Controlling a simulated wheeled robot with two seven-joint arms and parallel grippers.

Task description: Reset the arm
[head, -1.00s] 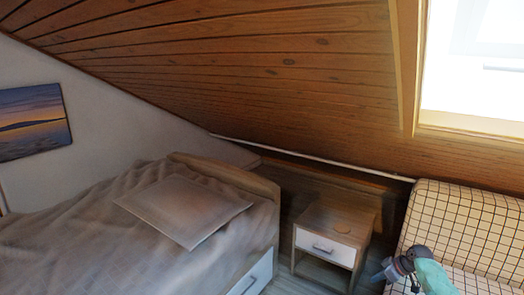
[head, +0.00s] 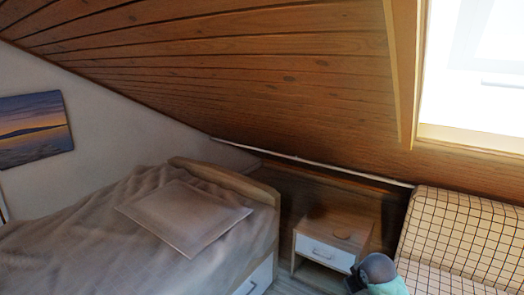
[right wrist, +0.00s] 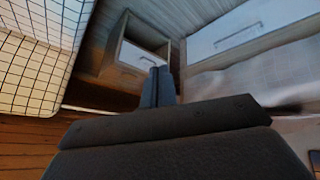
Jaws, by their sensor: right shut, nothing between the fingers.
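My right gripper (right wrist: 158,85) is shut and empty in the right wrist view. Its fingers point toward the nightstand, which shows beyond them (right wrist: 130,75). In the head view part of my right arm (head: 378,272) shows at the bottom edge, in front of the nightstand's lower right side. The gripper's fingertips cannot be made out there. The wooden nightstand (head: 342,222) has a white drawer front (head: 325,253) that looks closed. My left gripper is not in view.
A bed (head: 110,240) with a pillow (head: 185,215) and a white drawer front (head: 254,281) stands left of the nightstand. A checked sofa (head: 460,240) stands to the right. The sloped wooden ceiling (head: 230,80) comes down low behind them.

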